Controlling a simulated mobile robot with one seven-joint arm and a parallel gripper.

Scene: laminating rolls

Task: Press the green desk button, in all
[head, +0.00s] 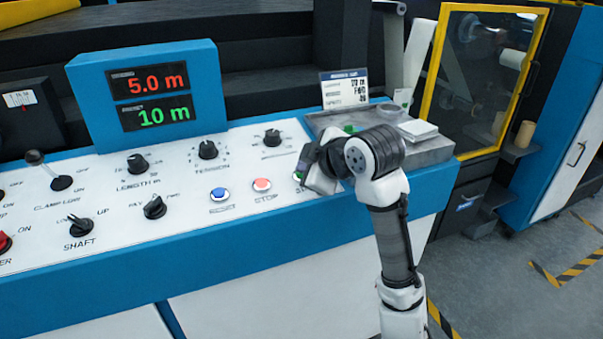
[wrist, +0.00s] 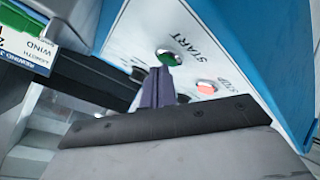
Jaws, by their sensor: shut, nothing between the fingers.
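The green button (wrist: 169,57) sits in a pale round collar beside the label START on the white control panel (wrist: 150,28) in the wrist view. My gripper (wrist: 157,72) is shut and empty, its fingertips close to the button and overlapping its lower edge in the picture. I cannot tell whether they touch it. In the head view my gripper (head: 304,174) is over the right end of the panel and hides most of the green button.
The red stop button (head: 262,184) and a blue button (head: 219,194) lie left of my gripper; the red one also shows in the wrist view (wrist: 207,87). Several knobs and a display box (head: 152,95) stand farther left. A grey tray (head: 432,152) with small items is behind my wrist.

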